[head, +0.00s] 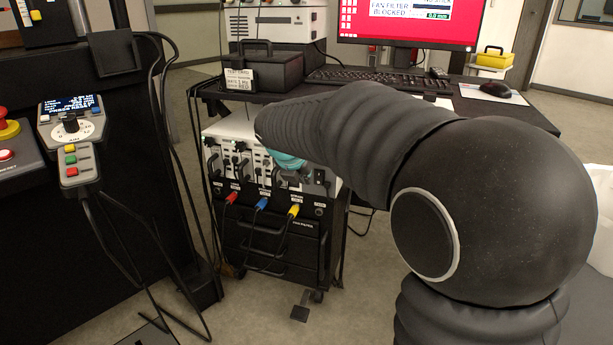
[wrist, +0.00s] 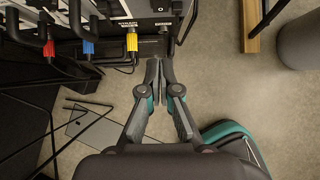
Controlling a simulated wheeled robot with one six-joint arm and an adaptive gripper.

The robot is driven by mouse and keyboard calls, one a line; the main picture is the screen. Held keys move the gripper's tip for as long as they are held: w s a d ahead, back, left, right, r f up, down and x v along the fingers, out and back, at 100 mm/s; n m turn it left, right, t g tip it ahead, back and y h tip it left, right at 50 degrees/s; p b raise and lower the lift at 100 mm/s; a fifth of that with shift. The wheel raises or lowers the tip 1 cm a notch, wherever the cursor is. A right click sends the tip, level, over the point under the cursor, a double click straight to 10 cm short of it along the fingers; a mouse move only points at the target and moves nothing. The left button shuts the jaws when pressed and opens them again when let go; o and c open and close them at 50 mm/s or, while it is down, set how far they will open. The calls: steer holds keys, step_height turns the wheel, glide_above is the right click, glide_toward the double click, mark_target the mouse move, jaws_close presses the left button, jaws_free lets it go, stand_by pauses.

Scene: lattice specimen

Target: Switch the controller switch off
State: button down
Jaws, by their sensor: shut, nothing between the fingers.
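The white controller box (head: 235,130) sits on the black cart under the desk in the head view. Its front carries several black connectors and a small black switch-like part (head: 319,177) near its right end; whether that is on or off is too small to tell. My gripper (wrist: 160,76) is shut and empty in the wrist view. Its fingertips point toward the lower front of the cart, just below and right of the yellow plug (wrist: 131,42).
Red (head: 231,198), blue (head: 261,204) and yellow (head: 293,211) plugs with hanging cables stick out below the box. The desk (head: 520,115) overhangs it, with a black case (head: 262,72) on top. A pendant (head: 70,140) hangs at left.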

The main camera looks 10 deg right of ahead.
mark_target(317, 180)
steer(key=x, duration=0.3)
steer(key=w+r+b+x, duration=0.1)
steer(key=x, duration=0.5)
steer(key=shift+w+d+b, duration=0.3)
steer(key=shift+w+d, duration=0.05)
steer(key=shift+d, duration=0.1)
steer(key=shift+w+d, duration=0.25)
steer(key=shift+w, duration=0.25)
steer(key=shift+r+p, duration=0.1)
steer(key=shift+p, duration=0.2)
steer(key=shift+w+r+p, duration=0.1)
steer(key=shift+r+p, duration=0.6)
steer(key=shift+p, duration=0.2)
